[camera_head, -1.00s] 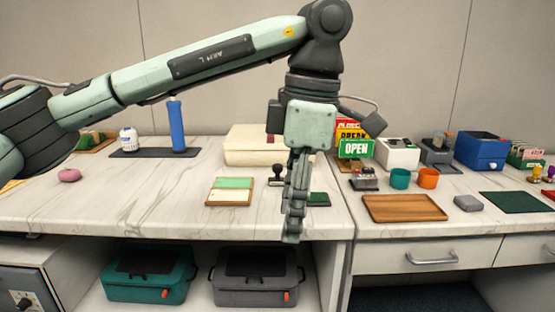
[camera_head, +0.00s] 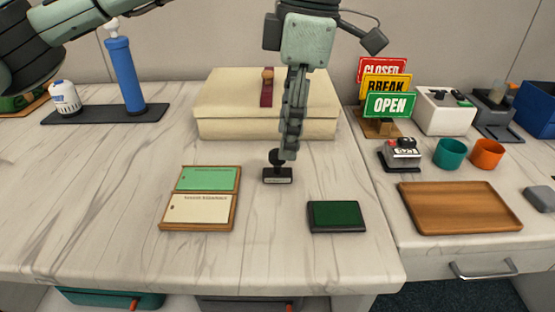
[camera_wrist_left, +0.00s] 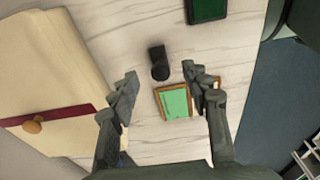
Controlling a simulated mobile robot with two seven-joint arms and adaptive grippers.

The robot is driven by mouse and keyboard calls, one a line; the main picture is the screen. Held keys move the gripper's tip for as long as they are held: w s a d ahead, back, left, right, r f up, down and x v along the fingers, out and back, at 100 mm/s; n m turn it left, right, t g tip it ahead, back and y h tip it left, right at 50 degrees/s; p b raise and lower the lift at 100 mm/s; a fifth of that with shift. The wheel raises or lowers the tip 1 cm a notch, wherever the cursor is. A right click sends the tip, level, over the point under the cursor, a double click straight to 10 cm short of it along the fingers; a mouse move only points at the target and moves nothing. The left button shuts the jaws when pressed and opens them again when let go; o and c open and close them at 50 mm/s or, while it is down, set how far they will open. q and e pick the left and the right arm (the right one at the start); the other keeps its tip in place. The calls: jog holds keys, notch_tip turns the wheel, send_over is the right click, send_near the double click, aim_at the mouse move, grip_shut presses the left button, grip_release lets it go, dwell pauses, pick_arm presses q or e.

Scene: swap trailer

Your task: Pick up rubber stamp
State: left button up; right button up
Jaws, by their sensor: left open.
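The rubber stamp (camera_head: 277,172) has a black round knob and a dark rectangular base. It stands upright on the marble-look counter, between the wooden card tray and the green ink pad (camera_head: 336,216). My left gripper (camera_head: 289,152) hangs pointing down, its fingertips at the stamp's knob in the head view, partly covering it. In the left wrist view the gripper (camera_wrist_left: 158,85) is open with its fingers spread. The stamp (camera_wrist_left: 158,62) shows there just beyond the fingertips, free of them. My right gripper is not in view.
A wooden tray with green and cream cards (camera_head: 198,226) lies left of the stamp. A cream box with a red strap (camera_head: 224,113) stands behind. A sign stack (camera_head: 389,105), wooden tray (camera_head: 459,207) and teal cup (camera_head: 450,153) are to the right. The front counter is clear.

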aim_at(278, 166)
pick_arm(q)
jog(key=shift+a+f, duration=0.3)
jog(key=shift+f, duration=0.4)
jog(key=f, duration=0.2)
jog(key=a+f, duration=0.1)
jog(key=f, duration=0.1)
jog(key=shift+p, duration=0.35)
grip_shut()
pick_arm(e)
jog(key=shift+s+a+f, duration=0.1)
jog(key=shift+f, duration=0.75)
